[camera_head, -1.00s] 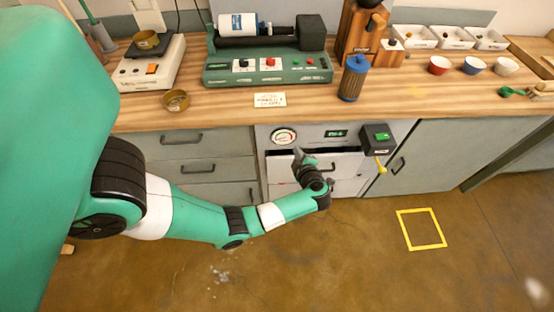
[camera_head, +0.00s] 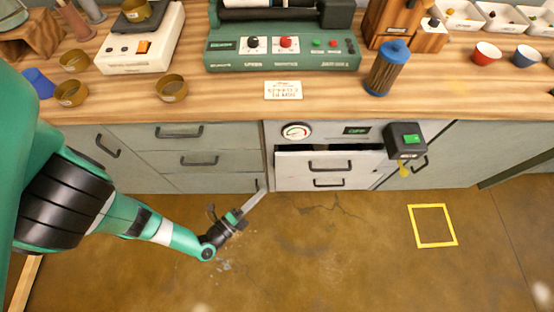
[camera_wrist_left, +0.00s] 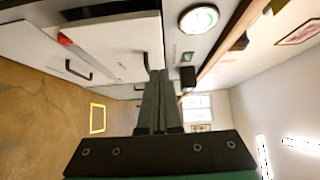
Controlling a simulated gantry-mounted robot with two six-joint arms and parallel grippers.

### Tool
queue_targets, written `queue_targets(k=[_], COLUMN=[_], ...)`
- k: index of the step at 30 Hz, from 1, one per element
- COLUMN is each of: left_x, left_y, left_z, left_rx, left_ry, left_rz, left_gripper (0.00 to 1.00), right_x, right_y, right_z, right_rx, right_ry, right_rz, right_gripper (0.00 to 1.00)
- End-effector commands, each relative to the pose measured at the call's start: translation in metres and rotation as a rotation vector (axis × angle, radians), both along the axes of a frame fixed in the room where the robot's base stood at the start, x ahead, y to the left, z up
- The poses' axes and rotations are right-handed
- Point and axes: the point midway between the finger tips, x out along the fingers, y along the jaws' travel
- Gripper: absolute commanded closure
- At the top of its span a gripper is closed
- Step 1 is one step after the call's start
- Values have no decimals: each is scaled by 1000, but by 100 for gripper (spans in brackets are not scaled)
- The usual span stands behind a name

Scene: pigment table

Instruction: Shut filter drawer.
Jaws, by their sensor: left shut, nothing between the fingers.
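The filter drawer (camera_head: 300,160) is the upper white drawer front below the gauge panel in the head view. It stands out from the cabinet, with a dark gap along its top edge. In the left wrist view the white drawer front (camera_wrist_left: 105,45) fills the upper left, with a dark opening behind it and a handle. My left gripper (camera_head: 264,190) is shut and empty, low and to the left of the drawer in the head view. Its fingers (camera_wrist_left: 158,75) show shut in the left wrist view. My right gripper is not in view.
A round gauge (camera_head: 296,131) and a black box with a green switch (camera_head: 405,140) sit by the drawer. Grey drawers (camera_head: 190,145) lie left of it. A yellow square (camera_head: 432,226) marks the floor, which is clear in front. The worktop holds a green machine (camera_head: 280,45).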

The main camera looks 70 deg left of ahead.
Motion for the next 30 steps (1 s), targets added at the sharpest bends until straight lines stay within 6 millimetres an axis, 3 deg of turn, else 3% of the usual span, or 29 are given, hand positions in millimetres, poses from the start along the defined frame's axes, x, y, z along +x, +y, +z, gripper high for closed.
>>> queue_targets(k=[16, 22, 27, 30], left_x=[23, 45, 80, 92], left_y=[15, 27, 44, 57], left_z=[-2, -3, -5, -7], left_rx=[-1, 0, -1, 0], left_ry=[0, -2, -7, -9], left_rz=[16, 15, 10, 11], left_gripper=[100, 100, 100, 100], right_x=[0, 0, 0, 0], right_y=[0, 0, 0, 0], right_z=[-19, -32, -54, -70], right_rx=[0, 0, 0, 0], right_ry=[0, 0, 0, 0], right_rz=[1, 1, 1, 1], right_gripper=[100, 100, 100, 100])
